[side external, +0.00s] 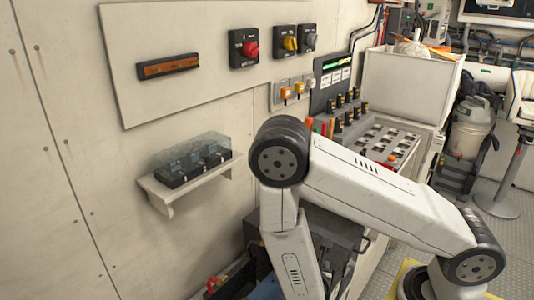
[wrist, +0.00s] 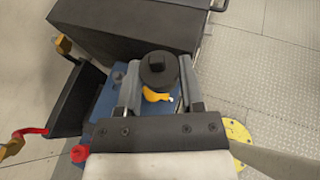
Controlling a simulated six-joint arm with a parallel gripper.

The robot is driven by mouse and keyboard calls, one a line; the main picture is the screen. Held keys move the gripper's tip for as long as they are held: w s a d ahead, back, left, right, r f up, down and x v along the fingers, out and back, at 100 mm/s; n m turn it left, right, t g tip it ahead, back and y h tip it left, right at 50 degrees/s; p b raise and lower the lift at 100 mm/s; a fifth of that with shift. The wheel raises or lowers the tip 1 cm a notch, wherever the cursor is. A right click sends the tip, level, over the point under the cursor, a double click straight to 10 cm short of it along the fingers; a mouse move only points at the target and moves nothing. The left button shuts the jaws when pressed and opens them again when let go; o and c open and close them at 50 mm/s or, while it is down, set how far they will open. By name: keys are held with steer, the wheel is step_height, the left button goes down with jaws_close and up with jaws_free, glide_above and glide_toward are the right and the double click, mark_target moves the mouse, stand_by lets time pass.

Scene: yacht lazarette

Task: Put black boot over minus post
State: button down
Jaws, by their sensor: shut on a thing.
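The black boot (wrist: 157,70), a round cap with a square raised top, sits between the two fingers of my gripper (wrist: 157,84) in the wrist view. My gripper is shut on it. It is above the blue battery (wrist: 108,102), with a small orange-yellow piece (wrist: 155,95) showing just beneath it. The minus post cannot be made out; it may be hidden under the boot. I cannot tell whether boot and post touch. A red cap (wrist: 80,153) shows at the battery's lower left. In the side view my arm hides the gripper and boot.
A large dark box (wrist: 125,30) stands close beyond the battery. A black tray-like part (wrist: 82,98) and a red-and-yellow fitting (wrist: 30,132) lie to the left. In the side view a wall shelf (side external: 190,188) holds black items under a clear cover.

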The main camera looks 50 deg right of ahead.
steer(key=shift+s+d, duration=0.1)
steer(key=shift+s, duration=0.15)
steer(key=w+f, duration=0.2)
steer(key=w, duration=0.2)
steer(key=w+d+f, duration=0.1)
steer(key=w+f, duration=0.2)
steer(key=w, duration=0.1)
steer(key=w+f, duration=0.3)
steer(key=w, duration=0.1)
steer(key=shift+w+d+f, duration=0.2)
steer(key=shift+d, duration=0.1)
steer(key=shift+w+f, duration=0.5)
steer(key=shift+f, duration=0.05)
steer(key=shift+w+f, duration=0.1)
steer(key=shift+w+f, duration=0.15)
steer(key=shift+f, duration=1.55)
steer(key=shift+f, duration=0.6)
